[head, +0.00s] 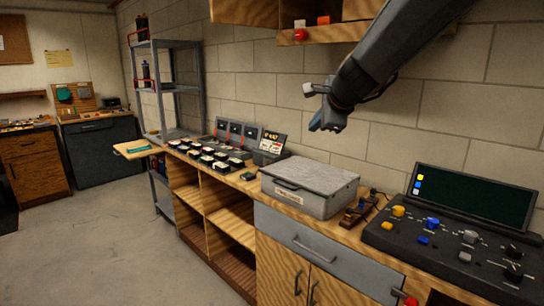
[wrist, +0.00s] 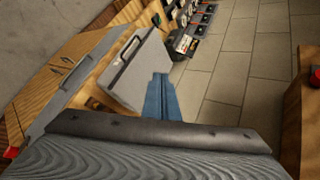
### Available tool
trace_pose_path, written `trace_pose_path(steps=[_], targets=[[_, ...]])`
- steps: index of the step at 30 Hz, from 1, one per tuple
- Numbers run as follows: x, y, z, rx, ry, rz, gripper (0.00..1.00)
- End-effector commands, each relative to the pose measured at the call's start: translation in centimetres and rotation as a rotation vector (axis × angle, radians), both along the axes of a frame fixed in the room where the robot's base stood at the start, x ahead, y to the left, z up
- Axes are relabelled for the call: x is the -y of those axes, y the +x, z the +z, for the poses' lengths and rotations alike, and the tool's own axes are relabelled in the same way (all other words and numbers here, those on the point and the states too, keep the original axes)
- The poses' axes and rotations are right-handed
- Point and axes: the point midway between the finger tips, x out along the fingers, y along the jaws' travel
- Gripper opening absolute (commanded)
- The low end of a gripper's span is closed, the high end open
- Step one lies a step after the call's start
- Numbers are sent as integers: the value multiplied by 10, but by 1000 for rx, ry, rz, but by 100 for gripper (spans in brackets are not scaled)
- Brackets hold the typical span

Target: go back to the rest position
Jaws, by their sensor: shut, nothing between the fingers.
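My gripper (head: 318,126) hangs in the air above the workbench, in front of the block wall, at the end of my dark arm coming from the upper right. Its blue fingers also show in the wrist view (wrist: 161,97), closed together with nothing between them. In the head view the gripper is above and behind the grey lidded box (head: 310,184), apart from it. The box also shows beyond the fingers in the wrist view (wrist: 134,72).
A black console (head: 450,235) with knobs and a dark screen stands at the right. Several small dark items (head: 212,155) line the bench at the left. A wooden cabinet (head: 280,12) overhangs the wall above. A grey metal shelf (head: 178,87) stands further left. Floor at left is clear.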

Motion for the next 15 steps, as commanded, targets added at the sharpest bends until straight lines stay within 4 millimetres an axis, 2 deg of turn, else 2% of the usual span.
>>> trace_pose_path(steps=[1, 6, 8, 12, 15], targets=[[3, -19, -30, -41, -98, 69, 0], [17, -91, -123, -173, -428, 368, 0], [23, -120, -153, -219, -530, 485, 0], [38, -194, -213, -318, -738, 785, 0], [49, -244, -246, -375, -850, 996, 0]])
